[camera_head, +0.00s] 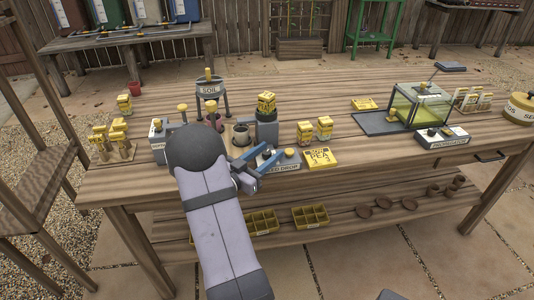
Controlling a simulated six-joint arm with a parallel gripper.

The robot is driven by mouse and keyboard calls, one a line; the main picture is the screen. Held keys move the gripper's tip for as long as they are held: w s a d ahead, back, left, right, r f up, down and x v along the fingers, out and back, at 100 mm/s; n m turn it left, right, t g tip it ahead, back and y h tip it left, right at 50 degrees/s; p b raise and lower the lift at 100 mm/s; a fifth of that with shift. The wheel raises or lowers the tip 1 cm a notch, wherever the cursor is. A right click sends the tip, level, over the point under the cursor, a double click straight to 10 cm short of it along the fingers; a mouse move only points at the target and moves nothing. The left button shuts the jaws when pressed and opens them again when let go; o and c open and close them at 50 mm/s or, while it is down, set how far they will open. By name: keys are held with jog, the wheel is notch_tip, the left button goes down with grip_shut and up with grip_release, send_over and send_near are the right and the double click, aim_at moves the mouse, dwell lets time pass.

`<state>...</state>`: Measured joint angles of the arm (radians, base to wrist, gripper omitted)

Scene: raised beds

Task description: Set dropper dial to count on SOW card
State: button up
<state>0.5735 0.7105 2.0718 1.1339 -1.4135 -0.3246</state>
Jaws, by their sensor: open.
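The yellow SOW card (322,158) lies flat on the bench right of centre. Its dark print seems to read SOW, PEA and a 3, though it is small. The seed dropper (291,163), a grey box labelled "…D DROP", stands just left of the card. A small yellow knob (289,152) shows on its top; I cannot read any dial setting. My gripper (272,162) has blue fingers spread open at the dropper's left side, with nothing seen between them. My arm and fingers hide the dropper's left part. Contact with the dropper cannot be told.
Yellow seed packets (325,128) stand behind the card. A glass propagator (421,104) is at right. Bare bench lies between card and propagator.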

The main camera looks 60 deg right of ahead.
jog(key=shift+c, duration=0.2)
grip_shut()
jog(key=shift+m+g, duration=0.3)
jog(key=shift+g, duration=0.2)
jog(key=shift+m+g+y, duration=0.3)
jog(key=shift+m+g, duration=0.2)
jog(key=shift+g, duration=0.3)
jog(key=shift+o, duration=0.2)
grip_release()
jog(key=shift+a, duration=0.1)
